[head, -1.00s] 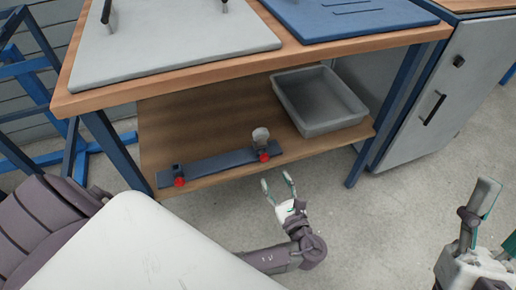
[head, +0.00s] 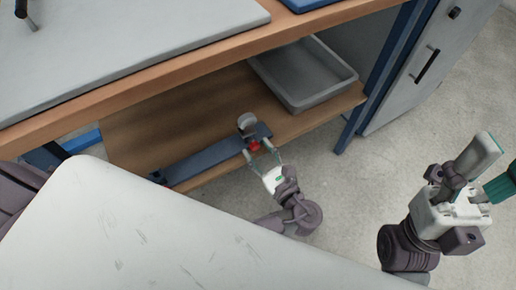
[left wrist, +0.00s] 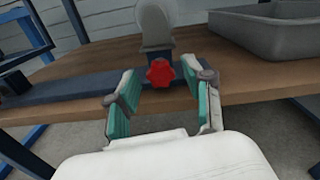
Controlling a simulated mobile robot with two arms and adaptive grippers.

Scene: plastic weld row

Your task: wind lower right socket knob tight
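The lower right socket knob is a red lobed knob (head: 254,145) at the right end of a dark blue bar (head: 205,160) on the lower shelf. A pale rounded socket piece (head: 246,121) stands behind it. In the left wrist view the knob (left wrist: 160,73) shows centred between the fingertips. My left gripper (head: 263,151) is open in front of the shelf, its fingers pointing at the knob, with gaps on both sides of it. I cannot tell how deep the knob sits between them. My right gripper (head: 499,158) is open and empty at the far right, away from the shelf.
A grey bin (head: 305,78) sits on the wooden lower shelf (head: 190,110), right of the bar. The wooden tabletop edge (head: 150,78) overhangs the shelf. A blue table leg (head: 372,90) and a grey cabinet (head: 410,75) stand at the right. The floor in front is clear.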

